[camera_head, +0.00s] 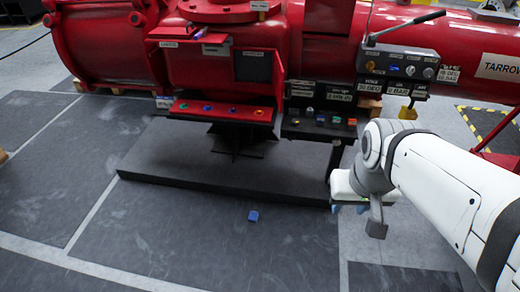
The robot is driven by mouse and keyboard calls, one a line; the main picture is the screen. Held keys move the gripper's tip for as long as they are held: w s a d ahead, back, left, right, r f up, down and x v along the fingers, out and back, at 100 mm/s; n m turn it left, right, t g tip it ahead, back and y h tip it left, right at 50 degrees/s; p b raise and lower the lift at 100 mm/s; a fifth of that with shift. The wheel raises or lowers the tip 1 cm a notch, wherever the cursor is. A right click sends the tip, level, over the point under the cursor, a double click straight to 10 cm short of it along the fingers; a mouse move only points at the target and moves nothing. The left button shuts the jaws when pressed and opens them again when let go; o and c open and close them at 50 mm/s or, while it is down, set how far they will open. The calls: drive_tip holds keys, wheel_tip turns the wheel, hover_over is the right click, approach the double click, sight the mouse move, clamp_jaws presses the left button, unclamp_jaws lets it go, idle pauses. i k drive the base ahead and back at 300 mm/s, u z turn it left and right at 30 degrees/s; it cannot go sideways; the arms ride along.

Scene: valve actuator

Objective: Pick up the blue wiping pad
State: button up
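A small blue block (253,216), which fits the blue wiping pad, lies on the dark floor mat in front of the red valve actuator. My gripper (348,209) is at the right of the picture, to the right of the blue block and apart from it. It points down, and its two blue fingertips show with a gap between them. It looks open, and I see nothing between the fingertips. My arm hides part of the area behind it.
The red actuator (225,75) fills the back. A dark platform edge (220,190) runs along its foot. A shelf of small coloured pieces (320,124) and a control box with a lever (400,62) stand near my arm. The floor around the blue block is clear.

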sight(252, 217)
drive_tip(key=u, duration=0.05)
drive_tip(key=i, duration=1)
drive_tip(key=z, duration=0.1)
